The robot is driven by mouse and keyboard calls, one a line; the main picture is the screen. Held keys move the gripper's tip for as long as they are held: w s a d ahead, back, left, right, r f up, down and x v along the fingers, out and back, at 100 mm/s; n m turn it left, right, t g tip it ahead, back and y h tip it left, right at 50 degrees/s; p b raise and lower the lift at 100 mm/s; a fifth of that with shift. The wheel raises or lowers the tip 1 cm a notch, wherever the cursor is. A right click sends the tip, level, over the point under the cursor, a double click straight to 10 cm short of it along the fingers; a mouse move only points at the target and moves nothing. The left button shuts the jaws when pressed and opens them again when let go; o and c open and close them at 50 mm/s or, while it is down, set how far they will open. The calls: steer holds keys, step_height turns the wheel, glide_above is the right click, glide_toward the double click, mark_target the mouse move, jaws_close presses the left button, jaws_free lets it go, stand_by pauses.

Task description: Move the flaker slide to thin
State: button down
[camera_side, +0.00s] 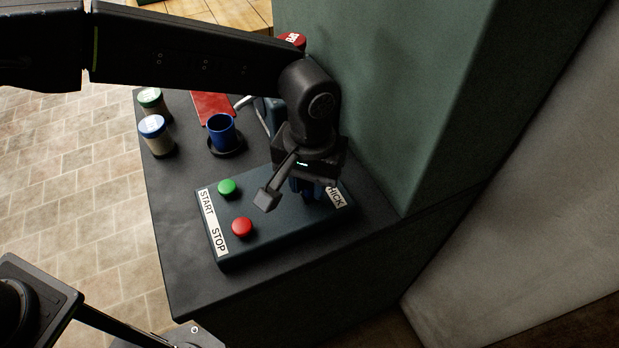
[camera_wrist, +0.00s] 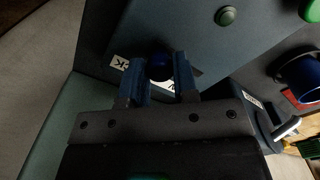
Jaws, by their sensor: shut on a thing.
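The control panel (camera_side: 275,235) lies on the dark counter, with a label partly reading THICK (camera_side: 336,197) near its right end. In the wrist view the flaker slide's round dark blue knob (camera_wrist: 159,67) stands between the two blue fingers of my gripper (camera_wrist: 160,80), which is shut on it. A white label (camera_wrist: 122,63) with a readable K lies beside and behind the fingers, partly covered. In the side view my gripper (camera_side: 308,190) is low over the panel's right half and hides the knob and slot. I see no readable THIN mark.
The panel also bears a green START button (camera_side: 227,187) and a red STOP button (camera_side: 242,227). A blue mug (camera_side: 221,127) on a dark coaster, a red book (camera_side: 212,106) and two lidded jars (camera_side: 151,101) (camera_side: 156,138) stand farther back. A green wall (camera_side: 400,110) rises close on the right.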

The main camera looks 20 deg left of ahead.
steer(key=w+a, duration=0.4)
steer(key=shift+w+a, duration=0.3)
steer(key=shift+a, duration=0.05)
steer(key=c, duration=0.9)
jaws_free()
steer(key=shift+r, duration=0.1)
step_height(320, 180, up, 14)
steer(key=shift+f, duration=0.15)
